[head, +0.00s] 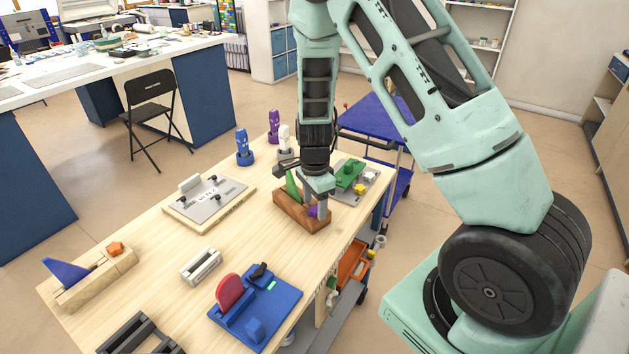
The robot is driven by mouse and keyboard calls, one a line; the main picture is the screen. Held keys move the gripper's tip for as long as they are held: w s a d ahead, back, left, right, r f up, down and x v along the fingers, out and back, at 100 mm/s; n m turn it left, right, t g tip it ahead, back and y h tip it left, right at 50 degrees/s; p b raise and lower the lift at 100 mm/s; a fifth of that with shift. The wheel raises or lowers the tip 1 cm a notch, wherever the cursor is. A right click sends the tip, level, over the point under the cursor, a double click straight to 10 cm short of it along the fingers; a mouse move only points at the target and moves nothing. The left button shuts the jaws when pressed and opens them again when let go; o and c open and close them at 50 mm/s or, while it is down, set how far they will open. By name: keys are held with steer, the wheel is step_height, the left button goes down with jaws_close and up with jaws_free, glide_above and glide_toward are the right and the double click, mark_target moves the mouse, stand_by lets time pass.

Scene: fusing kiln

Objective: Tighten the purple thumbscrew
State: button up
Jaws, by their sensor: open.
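The purple thumbscrew (313,211) shows as a small patch on a brown wooden block (290,212) at the right side of the workbench. A green wedge (292,187) stands up from this block. My gripper (313,207) points down over the block, with its open fingers on either side of the thumbscrew. The fingers hide much of the thumbscrew, and I cannot tell whether they touch it.
A grey plate with a green block (349,174) and yellow knobs sits close right of my gripper. Blue (243,146), purple and white upright pieces stand behind.

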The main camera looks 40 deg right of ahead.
mark_target(315, 209)
step_height(315, 209, up, 17)
stand_by(0.4)
steer(key=shift+f, duration=0.1)
steer(key=s+a+r+n+y, duration=0.1)
steer(key=s+a+n, duration=0.55)
steer(key=a, duration=0.35)
steer(key=s+a+r+n, duration=0.1)
steer(key=s+a+n, duration=0.4)
steer(key=a+n, duration=0.35)
steer(key=s+a+n, duration=0.6)
steer(key=s+n, duration=0.6)
steer(key=s, duration=0.1)
steer(key=shift+r, duration=0.25)
steer(key=shift+a, duration=0.1)
